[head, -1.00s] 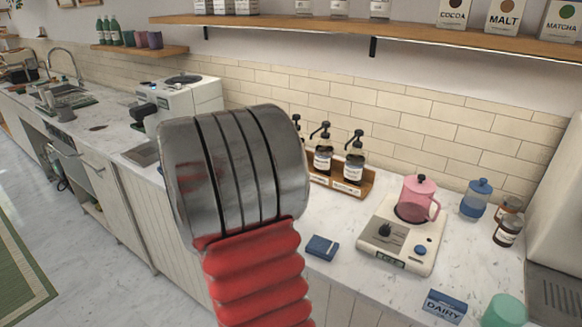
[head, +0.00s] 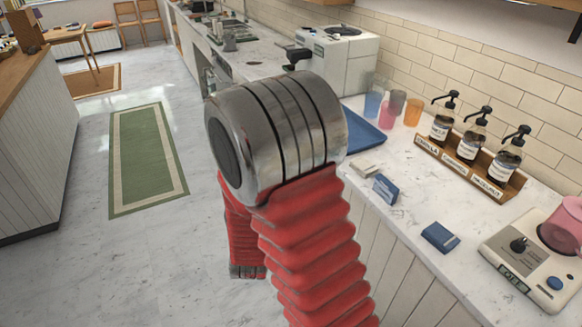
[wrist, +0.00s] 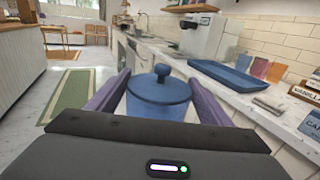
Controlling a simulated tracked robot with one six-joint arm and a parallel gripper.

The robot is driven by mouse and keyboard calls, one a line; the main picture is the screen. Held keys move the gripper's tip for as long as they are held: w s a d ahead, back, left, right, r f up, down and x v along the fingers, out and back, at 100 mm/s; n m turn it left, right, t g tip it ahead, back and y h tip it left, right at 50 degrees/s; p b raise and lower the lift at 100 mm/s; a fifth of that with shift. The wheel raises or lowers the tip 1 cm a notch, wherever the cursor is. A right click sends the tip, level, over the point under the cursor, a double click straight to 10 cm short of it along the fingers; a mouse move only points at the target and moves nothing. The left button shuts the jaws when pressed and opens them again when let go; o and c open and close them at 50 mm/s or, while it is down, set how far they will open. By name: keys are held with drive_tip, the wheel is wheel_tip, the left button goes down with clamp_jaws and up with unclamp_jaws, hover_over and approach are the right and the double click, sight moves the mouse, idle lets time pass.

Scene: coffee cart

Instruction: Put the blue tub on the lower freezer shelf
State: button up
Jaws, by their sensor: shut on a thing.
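The blue tub (wrist: 158,95) has a blue lid with a round knob. It shows in the wrist view between the two purple fingers of my gripper (wrist: 160,92), which is shut on it. The tub is upright, and its lower part is hidden behind the dark gripper body. It is held out over the floor side of the counter edge. In the head view my grey and red arm hides the gripper and the tub. No freezer or freezer shelf shows in either view.
The counter (head: 405,225) runs along the right with a blue tray (head: 362,133), coloured cups (head: 390,108), a syrup bottle rack (head: 470,170), small boxes (head: 385,189) and a scale (head: 535,255). A white machine (head: 335,58) stands farther back. Open floor with a green rug (head: 145,155) lies left.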

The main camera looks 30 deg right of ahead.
drive_tip(key=a+f+n+t+y, duration=0.1)
drive_tip(key=a+n+y, duration=0.1)
drive_tip(key=a, duration=1)
drive_tip(key=shift+w+f+n+t+y, duration=0.35)
drive_tip(key=shift+w+y, duration=0.1)
drive_tip(key=shift+y, duration=0.45)
